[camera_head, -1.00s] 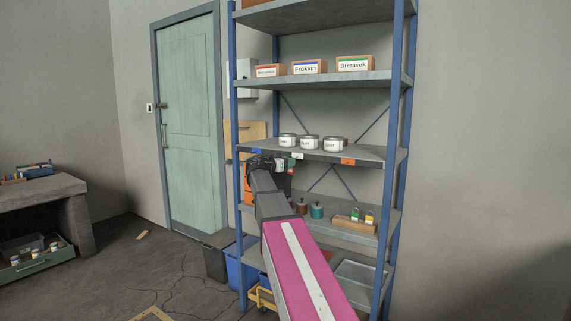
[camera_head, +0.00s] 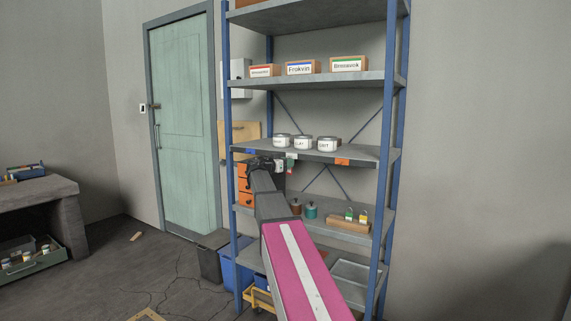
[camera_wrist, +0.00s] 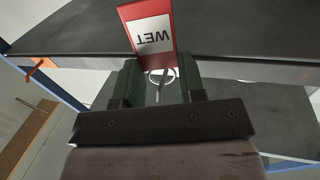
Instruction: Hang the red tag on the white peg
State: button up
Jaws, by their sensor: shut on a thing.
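The red tag (camera_wrist: 148,14) has a white panel reading "WET", upside down in the wrist view. A metal ring (camera_wrist: 163,75) shows at its lower end. My gripper (camera_wrist: 160,78) is shut on the tag, its dark green fingers on both sides of the ring end. In the head view my gripper (camera_head: 276,164) is at the front edge of the middle shelf, close to the white peg's plate (camera_head: 291,156).
An orange peg (camera_wrist: 40,67) is on the shelf edge; its plate (camera_head: 342,161) is right of the white one. A blue plate (camera_head: 250,151) is to the left. White pots (camera_head: 302,143) stand on the shelf above. Orange drawers (camera_head: 245,184) are below, behind my arm.

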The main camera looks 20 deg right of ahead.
dwell(0.4)
jog(key=o, duration=1)
jog(key=shift+a, duration=0.1)
